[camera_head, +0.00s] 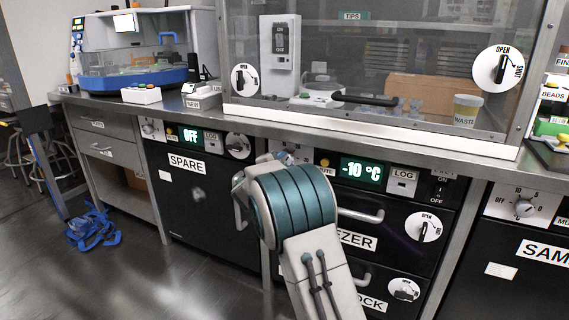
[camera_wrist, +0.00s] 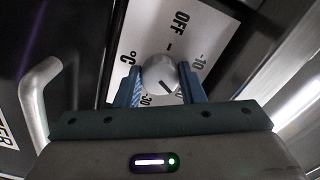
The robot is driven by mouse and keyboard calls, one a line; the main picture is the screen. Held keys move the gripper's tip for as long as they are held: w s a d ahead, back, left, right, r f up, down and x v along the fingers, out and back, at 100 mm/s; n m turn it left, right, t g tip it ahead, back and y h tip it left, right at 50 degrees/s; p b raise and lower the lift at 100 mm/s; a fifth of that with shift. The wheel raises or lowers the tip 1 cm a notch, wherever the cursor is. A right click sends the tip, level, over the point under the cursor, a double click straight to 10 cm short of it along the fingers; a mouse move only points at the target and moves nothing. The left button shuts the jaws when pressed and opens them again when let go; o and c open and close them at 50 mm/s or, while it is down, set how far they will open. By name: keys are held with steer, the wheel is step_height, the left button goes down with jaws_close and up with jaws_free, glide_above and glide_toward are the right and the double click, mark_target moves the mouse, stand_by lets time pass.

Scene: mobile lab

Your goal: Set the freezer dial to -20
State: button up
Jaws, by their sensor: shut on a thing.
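The freezer dial (camera_wrist: 160,73) is a round pale knob on a white plate in the wrist view. My gripper (camera_wrist: 160,82) has its blue fingers on either side of the knob, shut on it. OFF, -10, -30 and °C show around the dial; no -20 label can be read. A dark line on the knob slants toward the lower right. In the head view, the freezer display (camera_head: 361,171) reads -10 °C in green. There my arm's end hides most of the dial and the fingers.
The freezer (camera_head: 392,262) has pull handles and a round OPEN knob (camera_head: 423,227). Right of the display are a LOG button (camera_head: 402,182) and an ON/OFF switch (camera_head: 438,191). The SPARE unit (camera_head: 195,200), showing OFF, stands left. The counter edge (camera_head: 330,128) runs just above.

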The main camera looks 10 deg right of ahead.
steer(key=o, duration=1)
steer(key=p+v, duration=0.4)
steer(key=v, duration=1)
